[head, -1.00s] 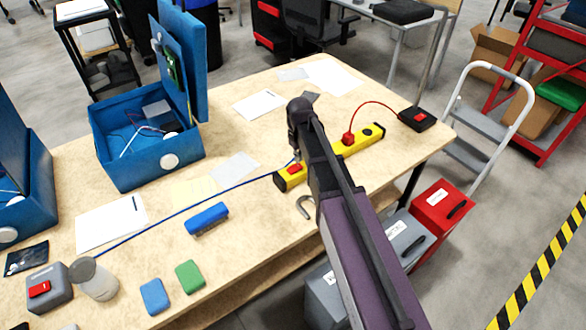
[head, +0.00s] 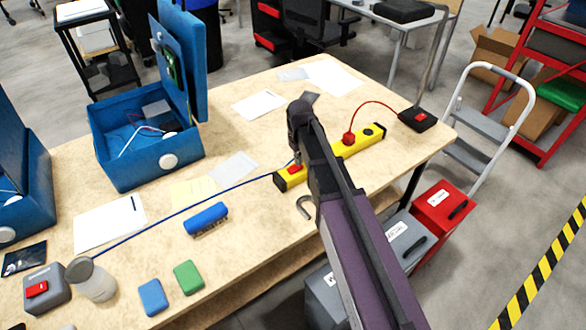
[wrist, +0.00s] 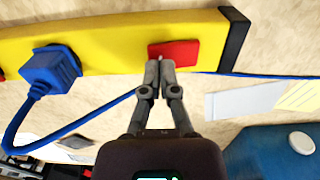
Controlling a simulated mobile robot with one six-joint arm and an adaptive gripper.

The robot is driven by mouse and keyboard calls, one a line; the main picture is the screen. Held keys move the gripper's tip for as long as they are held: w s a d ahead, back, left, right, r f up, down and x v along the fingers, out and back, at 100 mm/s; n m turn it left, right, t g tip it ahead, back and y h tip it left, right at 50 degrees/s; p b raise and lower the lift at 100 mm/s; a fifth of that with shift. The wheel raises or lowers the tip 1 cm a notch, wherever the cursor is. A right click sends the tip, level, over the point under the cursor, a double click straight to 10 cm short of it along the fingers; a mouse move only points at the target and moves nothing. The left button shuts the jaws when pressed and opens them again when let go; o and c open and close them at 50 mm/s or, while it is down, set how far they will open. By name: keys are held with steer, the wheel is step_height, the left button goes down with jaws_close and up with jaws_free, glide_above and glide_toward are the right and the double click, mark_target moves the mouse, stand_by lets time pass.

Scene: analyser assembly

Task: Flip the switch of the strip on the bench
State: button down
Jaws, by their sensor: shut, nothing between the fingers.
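The yellow power strip (head: 362,143) lies on the bench, partly hidden behind my arm in the head view. Its red switch (head: 295,169) is near the strip's left end. In the wrist view the strip (wrist: 110,40) crosses the top, with the red switch (wrist: 175,53) beside its black end cap. My gripper (wrist: 160,64) is shut and empty, with its fingertips at the lower edge of the red switch. I cannot tell whether they touch it. In the head view the fingertips are near the strip's left end, mostly hidden by my arm.
A blue plug (wrist: 52,68) sits in the strip. A red plug (head: 349,138) with a cord leads to a black box (head: 417,119). A blue cable (head: 190,208) crosses the bench. A blue open case (head: 130,160), a blue stapler-like block (head: 206,218) and papers stand left.

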steer(key=shift+f+b, duration=0.65)
stand_by(0.6)
steer(key=shift+r, duration=0.15)
steer(key=shift+r+p, duration=3.4)
steer(key=shift+p, duration=0.15)
steer(key=s+d+m, duration=0.6)
steer(key=s+d, duration=0.8)
steer(key=s, duration=0.2)
steer(key=shift+s+m, duration=0.35)
steer(key=shift+m, duration=0.05)
